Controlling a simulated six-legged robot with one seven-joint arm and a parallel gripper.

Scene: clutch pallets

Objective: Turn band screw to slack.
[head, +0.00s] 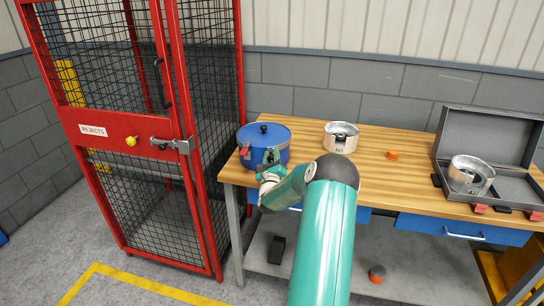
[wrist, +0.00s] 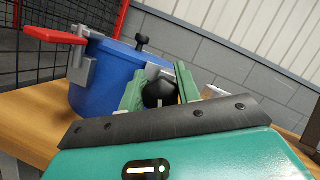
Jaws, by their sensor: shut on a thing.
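A blue drum-like pot (head: 262,141) with a lid and a black top knob stands at the left end of the workbench. In the wrist view the blue pot (wrist: 100,82) shows a grey metal clamp and a red lever (wrist: 55,35) on its left side. A black faceted screw knob (wrist: 160,91) sits at a grey bracket on the pot's near side. My gripper (head: 268,172) reaches the pot's front. In the wrist view the green fingers of my gripper (wrist: 160,88) stand either side of the black knob, shut on it. The screw's thread is hidden.
The wooden workbench (head: 400,165) carries a metal pot (head: 341,137), an orange cap (head: 392,155) and an open grey case (head: 484,140) holding another metal pot (head: 470,175). A red mesh cage (head: 110,131) marked REJECTS stands close left of the bench.

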